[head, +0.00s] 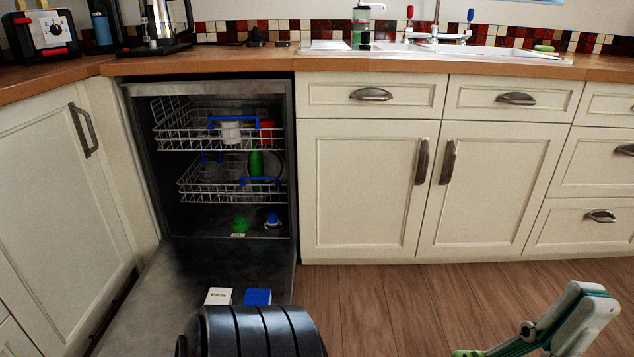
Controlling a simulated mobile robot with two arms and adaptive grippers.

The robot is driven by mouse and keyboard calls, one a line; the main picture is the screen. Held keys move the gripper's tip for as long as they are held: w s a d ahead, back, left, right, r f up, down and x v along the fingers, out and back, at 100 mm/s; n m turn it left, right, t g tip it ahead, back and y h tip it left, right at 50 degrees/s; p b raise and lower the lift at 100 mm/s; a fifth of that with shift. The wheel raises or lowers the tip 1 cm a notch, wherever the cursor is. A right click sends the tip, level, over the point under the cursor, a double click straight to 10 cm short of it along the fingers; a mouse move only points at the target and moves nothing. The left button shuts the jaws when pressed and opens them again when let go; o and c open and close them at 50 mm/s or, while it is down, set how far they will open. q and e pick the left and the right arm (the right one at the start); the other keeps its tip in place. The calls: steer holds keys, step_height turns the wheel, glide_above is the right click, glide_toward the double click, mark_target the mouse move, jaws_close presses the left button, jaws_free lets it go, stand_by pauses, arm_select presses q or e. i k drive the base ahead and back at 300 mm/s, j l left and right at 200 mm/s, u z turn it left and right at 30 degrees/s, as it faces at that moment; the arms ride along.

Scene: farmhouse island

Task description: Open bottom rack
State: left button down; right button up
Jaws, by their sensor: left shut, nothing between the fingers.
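The dishwasher stands open, its door (175,285) folded down toward me. The bottom rack (205,190), a wire basket with a blue handle, sits inside the cavity. A green bottle and a round plate-like item show in it. The upper rack (180,140) is above it, also inside, with a white cup (231,131) and a red item. My left gripper (590,292), white with green edges, is at the lower right, in front of the cabinets and well away from the rack. Its fingers are shut with nothing between them. My right gripper is not in view.
A white block (218,297) and a blue block (257,297) lie on the lowered door. A cabinet (65,220) stands close on the left, and cabinets with handles (365,190) line the right. The wooden floor (380,300) right of the door is clear.

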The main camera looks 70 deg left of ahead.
mark_target(279, 184)
steer(key=i+l+u, duration=0.15)
steer(key=i+u, duration=0.25)
steer(key=i+l+u, duration=0.4)
steer(key=i, duration=0.15)
steer(key=i+j+u, duration=0.15)
steer(key=u, duration=0.25)
steer(key=i+j+u, duration=0.1)
steer(key=i+u, duration=0.5)
steer(key=u, duration=0.25)
steer(key=i+u, duration=0.25)
steer(key=u, duration=0.15)
steer(key=i+l+u, duration=0.2)
steer(key=u, duration=0.2)
steer(key=i+j+u, duration=0.1)
steer(key=u, duration=0.35)
steer(key=i+u, duration=0.3)
steer(key=u, duration=0.15)
steer(key=i+u, duration=0.2)
steer(key=u, duration=0.25)
steer(key=i+l+u, duration=0.2)
steer(key=u, duration=0.25)
